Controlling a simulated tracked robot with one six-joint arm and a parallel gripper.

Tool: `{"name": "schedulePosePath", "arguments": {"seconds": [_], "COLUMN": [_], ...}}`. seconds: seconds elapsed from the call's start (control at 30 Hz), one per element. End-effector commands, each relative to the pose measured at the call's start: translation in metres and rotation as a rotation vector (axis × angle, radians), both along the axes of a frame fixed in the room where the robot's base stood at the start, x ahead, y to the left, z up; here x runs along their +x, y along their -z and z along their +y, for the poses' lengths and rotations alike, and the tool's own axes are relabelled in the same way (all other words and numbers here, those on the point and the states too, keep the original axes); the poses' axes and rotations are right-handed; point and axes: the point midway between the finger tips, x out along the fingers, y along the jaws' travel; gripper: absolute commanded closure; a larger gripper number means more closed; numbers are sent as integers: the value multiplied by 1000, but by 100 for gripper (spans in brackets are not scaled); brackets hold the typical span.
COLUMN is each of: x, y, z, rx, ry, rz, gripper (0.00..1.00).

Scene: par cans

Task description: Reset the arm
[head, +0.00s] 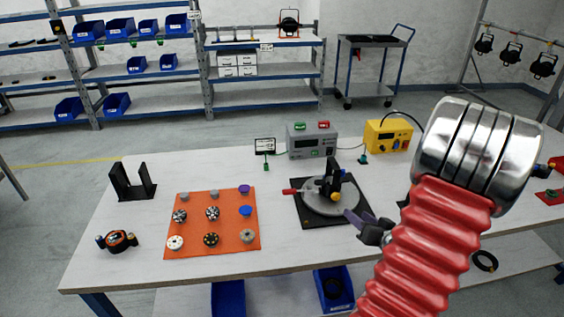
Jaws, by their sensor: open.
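My arm, with a red ribbed sleeve and a silver banded joint, fills the right front of the head view. My gripper (366,225) shows as a small dark shape to the left of the sleeve, over the table near the front right of a round grey turntable. Its jaws are open, and I see nothing held between them. Part of the gripper is hidden behind the sleeve.
The white table (130,270) holds an orange mat (210,246) with several small round parts, the turntable on a black base (315,216), a black U-shaped stand (133,182), a grey box (311,141) and a yellow box (389,136). Shelves and a cart (372,42) stand behind.

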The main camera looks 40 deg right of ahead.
Motion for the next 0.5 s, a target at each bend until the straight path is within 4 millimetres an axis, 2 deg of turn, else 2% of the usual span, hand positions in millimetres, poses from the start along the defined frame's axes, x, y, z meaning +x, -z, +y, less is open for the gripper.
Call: {"name": "schedulePosePath", "arguments": {"seconds": [0.27,0.37,0.5], "x": [2,9,28], "y": [-1,-6,-18], "z": [0,1,5], "rx": [-6,-26,-79], "ry": [-2,-4,-9], "rz": [6,31,102], "gripper": [57,57,57]}}
